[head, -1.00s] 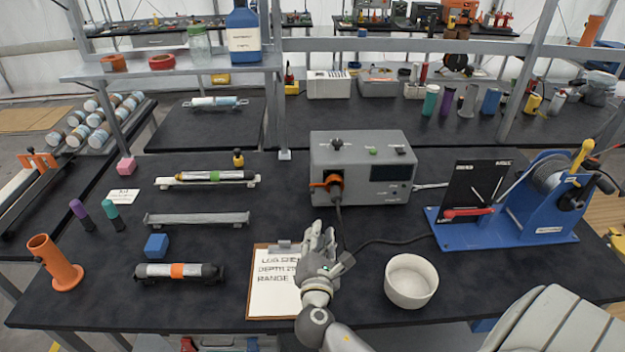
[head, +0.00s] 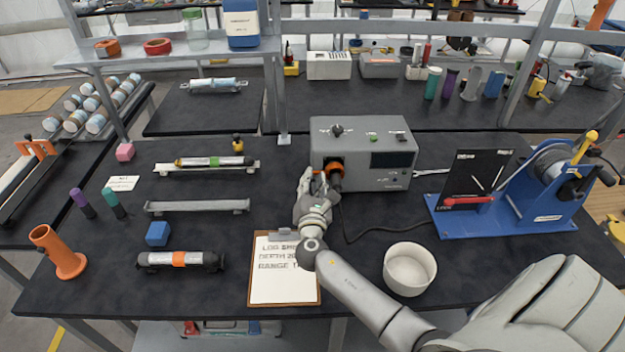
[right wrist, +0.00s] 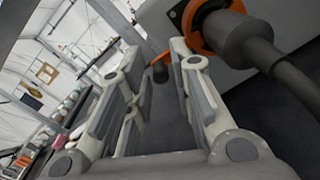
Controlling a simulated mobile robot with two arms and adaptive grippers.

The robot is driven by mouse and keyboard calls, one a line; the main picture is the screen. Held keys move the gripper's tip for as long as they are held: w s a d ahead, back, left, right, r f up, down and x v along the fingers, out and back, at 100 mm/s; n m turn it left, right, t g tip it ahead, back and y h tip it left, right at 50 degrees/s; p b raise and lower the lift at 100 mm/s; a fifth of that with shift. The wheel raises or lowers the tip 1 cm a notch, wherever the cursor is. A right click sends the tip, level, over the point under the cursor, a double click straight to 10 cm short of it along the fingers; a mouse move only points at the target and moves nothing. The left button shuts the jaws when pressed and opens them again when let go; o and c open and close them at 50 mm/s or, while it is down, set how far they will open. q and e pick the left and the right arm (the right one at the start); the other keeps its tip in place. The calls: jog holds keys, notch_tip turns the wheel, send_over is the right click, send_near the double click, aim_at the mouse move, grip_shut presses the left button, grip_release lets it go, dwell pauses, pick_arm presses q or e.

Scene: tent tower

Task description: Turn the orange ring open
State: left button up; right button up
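The orange ring (head: 329,170) sits around the dark cable plug on the front of the grey box (head: 362,158). In the right wrist view the ring (right wrist: 190,36) is at the top right, with the thick plug and cable in its middle. An orange lever with a black end (right wrist: 160,70) shows between the fingers in that view; contact cannot be made out. My right gripper (head: 312,180) is open, just left of the ring and close to the box front, partly covering the lever side in the head view. My left gripper is not in view.
A clipboard (head: 270,285) lies under my right forearm, and a white bowl (head: 410,268) stands right of it. The black cable (head: 370,237) runs right from the plug toward the blue winch stand (head: 500,225). Tubes on racks lie at the left.

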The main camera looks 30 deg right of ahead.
jog(key=shift+w, duration=0.15)
jog(key=shift+d, duration=0.1)
jog(key=shift+c, duration=0.6)
grip_shut()
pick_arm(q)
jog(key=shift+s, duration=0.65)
